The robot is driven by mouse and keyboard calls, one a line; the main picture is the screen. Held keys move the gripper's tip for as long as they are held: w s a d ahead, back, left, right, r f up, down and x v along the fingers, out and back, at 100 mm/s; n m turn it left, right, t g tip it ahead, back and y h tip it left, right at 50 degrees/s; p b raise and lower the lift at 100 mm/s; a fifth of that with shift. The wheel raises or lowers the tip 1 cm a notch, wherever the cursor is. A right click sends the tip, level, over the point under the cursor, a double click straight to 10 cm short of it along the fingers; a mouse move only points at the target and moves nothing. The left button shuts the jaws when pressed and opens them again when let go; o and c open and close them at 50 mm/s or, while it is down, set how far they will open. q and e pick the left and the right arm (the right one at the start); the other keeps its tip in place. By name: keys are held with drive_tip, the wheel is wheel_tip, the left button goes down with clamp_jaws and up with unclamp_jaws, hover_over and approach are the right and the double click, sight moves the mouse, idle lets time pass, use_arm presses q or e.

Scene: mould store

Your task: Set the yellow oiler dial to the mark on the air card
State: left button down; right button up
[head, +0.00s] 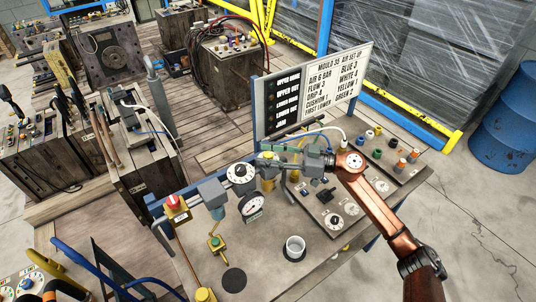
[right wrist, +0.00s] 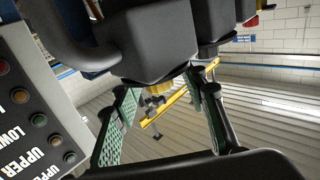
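The air card (head: 340,82) is the upright white board behind the bench. The oiler's yellow part (head: 268,184) shows in the head view, partly hidden by my right gripper (head: 284,161). In the right wrist view the yellow dial (right wrist: 156,88) sits under a dark body, between the green-padded fingers of my right gripper (right wrist: 163,118). The fingers are spread, one on each side; I cannot tell whether either touches it. The dial's mark cannot be read. My left gripper is not in view.
Beside the oiler on the air line are a round white dial (head: 240,174), a gauge (head: 251,206) and a red knob (head: 174,201). A dark panel with dials (head: 338,208) lies to the right.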

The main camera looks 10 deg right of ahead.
drive_tip(key=shift+c, duration=0.3)
clamp_jaws()
